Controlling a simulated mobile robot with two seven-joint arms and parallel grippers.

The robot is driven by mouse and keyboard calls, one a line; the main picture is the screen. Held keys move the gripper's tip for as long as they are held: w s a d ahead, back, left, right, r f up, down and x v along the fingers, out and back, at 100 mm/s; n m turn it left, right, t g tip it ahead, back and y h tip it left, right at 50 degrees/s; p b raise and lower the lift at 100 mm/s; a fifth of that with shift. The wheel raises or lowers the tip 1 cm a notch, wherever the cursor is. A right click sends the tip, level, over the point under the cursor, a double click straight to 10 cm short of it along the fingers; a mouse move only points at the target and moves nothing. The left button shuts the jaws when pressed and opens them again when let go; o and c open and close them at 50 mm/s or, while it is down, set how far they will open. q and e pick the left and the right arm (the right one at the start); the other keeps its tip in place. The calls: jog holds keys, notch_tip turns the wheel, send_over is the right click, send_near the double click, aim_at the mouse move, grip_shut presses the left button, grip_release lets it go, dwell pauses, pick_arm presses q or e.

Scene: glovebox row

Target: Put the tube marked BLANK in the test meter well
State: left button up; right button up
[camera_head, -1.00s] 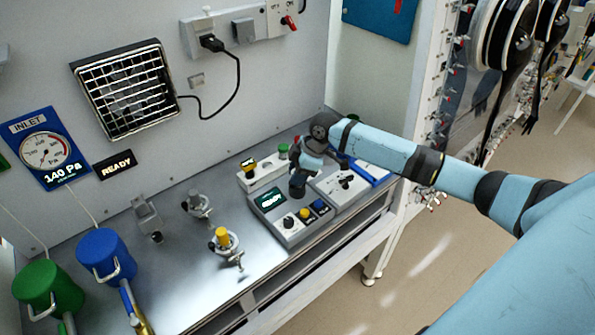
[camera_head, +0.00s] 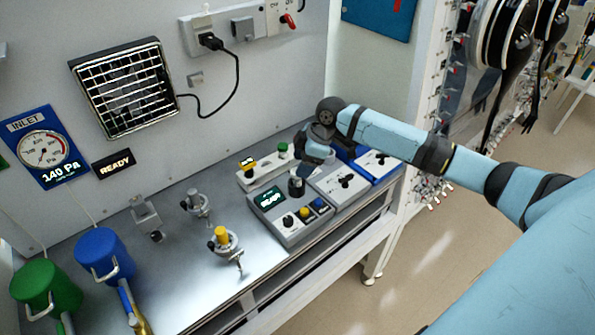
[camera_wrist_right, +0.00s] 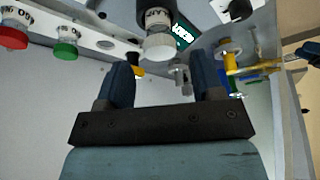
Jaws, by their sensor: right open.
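The test meter (camera_head: 283,229) is a grey box with a green lit display (camera_head: 268,197) and several knobs. A dark tube (camera_head: 296,187) stands upright at its back right, apparently in the well; its foot is hidden. In the right wrist view a tube with a ribbed white cap (camera_wrist_right: 165,44) and a small white label shows just ahead of the fingers; I cannot read the label fully. My right gripper (camera_wrist_right: 163,68) is open and empty, its fingertips apart from the tube. In the head view the right gripper (camera_head: 313,160) is just behind and right of the tube. My left gripper is out of view.
A white rack (camera_head: 262,176) with a green-capped tube (camera_head: 283,148) stands behind the meter. Two more instruments (camera_head: 343,184) (camera_head: 376,162) sit to its right. Clamp stands, one with a yellow cap (camera_head: 222,232), are on the left.

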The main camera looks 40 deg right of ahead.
jog(key=v, duration=0.8)
jog(key=shift+b, duration=0.4)
